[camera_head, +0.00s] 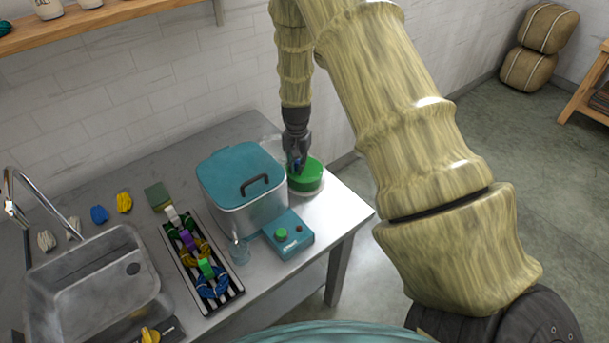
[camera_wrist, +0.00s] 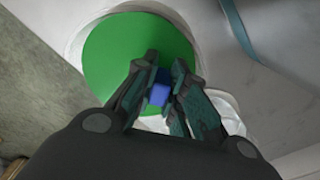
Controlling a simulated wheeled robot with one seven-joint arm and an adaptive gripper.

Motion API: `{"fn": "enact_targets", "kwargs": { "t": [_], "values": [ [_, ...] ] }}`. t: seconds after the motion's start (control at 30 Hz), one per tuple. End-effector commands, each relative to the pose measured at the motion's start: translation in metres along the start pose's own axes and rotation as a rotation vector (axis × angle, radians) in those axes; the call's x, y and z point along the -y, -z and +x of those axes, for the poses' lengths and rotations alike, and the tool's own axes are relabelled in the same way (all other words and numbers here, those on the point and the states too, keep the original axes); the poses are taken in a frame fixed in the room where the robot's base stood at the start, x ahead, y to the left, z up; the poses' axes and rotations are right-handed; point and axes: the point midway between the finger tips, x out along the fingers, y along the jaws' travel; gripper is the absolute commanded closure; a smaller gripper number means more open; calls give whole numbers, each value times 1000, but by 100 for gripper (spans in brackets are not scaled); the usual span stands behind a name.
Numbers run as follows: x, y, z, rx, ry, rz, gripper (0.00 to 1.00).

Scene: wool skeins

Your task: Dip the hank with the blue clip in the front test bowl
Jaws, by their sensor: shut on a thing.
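The blue clip (camera_wrist: 159,95) sits between the fingertips of my gripper (camera_wrist: 160,85), which is shut on it. In the head view my gripper (camera_head: 298,158) points down over a round bowl of green liquid (camera_head: 307,180), the nearer of two bowls at the table's right end. In the wrist view the green liquid (camera_wrist: 115,50) fills the bowl directly behind the clip. The hank under the clip is hidden, so I cannot tell how far it is in the liquid. The other bowl (camera_head: 270,143), clear and pale, stands behind, partly hidden by my gripper.
A teal-lidded pot (camera_head: 242,178) with a control box (camera_head: 288,234) stands close left of the green bowl. A slotted rack (camera_head: 232,287) holds hanks with white, purple and green clips. A small glass (camera_head: 239,250) stands beside it. A sink (camera_head: 92,285) is at left.

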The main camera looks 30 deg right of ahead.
Motion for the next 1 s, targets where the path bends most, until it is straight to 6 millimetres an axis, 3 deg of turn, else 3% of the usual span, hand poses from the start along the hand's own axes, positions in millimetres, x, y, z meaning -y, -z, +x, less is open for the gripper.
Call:
{"fn": "enact_targets", "kwargs": {
  "t": [0.53, 1.0],
  "values": [
    [0, 14, -8, 0, 0, 0, 100],
    [0, 10, -6, 1, 0, 0, 100]
  ]
}}
